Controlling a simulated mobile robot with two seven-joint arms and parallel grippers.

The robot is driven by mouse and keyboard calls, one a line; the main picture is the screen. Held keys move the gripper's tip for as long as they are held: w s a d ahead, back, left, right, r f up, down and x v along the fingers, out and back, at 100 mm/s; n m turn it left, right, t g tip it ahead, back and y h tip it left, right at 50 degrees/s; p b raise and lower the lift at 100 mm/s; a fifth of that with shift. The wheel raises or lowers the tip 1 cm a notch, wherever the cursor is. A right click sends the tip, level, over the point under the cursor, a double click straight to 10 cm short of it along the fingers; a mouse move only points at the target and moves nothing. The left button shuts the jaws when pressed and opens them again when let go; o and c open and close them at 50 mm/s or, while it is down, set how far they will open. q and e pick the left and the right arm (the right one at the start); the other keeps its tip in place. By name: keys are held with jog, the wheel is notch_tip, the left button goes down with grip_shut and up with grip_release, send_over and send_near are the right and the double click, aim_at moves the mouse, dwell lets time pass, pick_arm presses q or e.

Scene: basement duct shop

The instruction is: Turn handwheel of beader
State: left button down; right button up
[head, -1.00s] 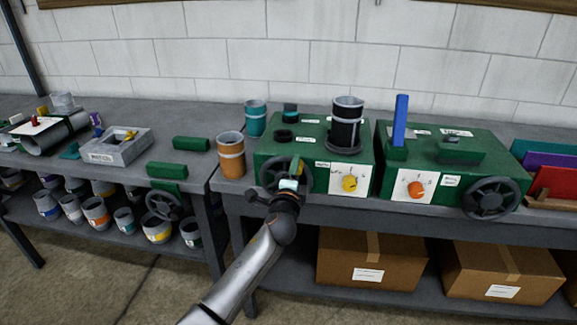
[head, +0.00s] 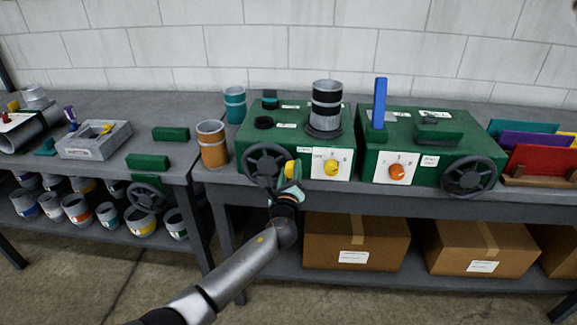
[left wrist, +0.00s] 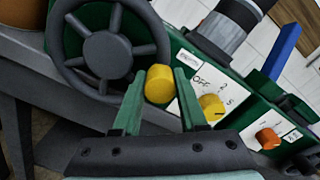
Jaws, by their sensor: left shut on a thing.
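The left green machine (head: 243,137) carries a dark spoked handwheel (head: 265,165) on its front. A yellow handle (head: 291,170) stands out from the wheel's right side. In the left wrist view the handwheel (left wrist: 105,50) fills the upper left, and the yellow handle (left wrist: 158,84) lies between the green fingers. My left gripper (head: 289,183) is shut on this handle, at the lower right of the wheel. A yellow dial (head: 331,168) on a white plate sits just right of it. A grey and black banded cylinder (head: 326,105) stands on the machine. My right gripper is not in view.
A second green machine (head: 445,125) with an orange dial (head: 397,172) and another handwheel (head: 470,176) stands to the right. An orange cylinder (head: 212,145) stands close left of the wheel. Cardboard boxes (head: 355,240) lie on the shelf below.

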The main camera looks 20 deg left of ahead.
pick_arm(q)
jog(key=shift+w+f+m, duration=0.1)
jog(key=shift+f+m, duration=0.25)
jog(key=shift+m, duration=0.55)
jog(key=shift+f, duration=0.1)
jog(key=c, duration=0.7)
grip_release()
jog(key=shift+f, duration=0.15)
jog(key=shift+c, duration=0.2)
jog(key=p+v, duration=0.1)
jog(key=v, duration=1.1)
jog(key=shift+s, duration=0.3)
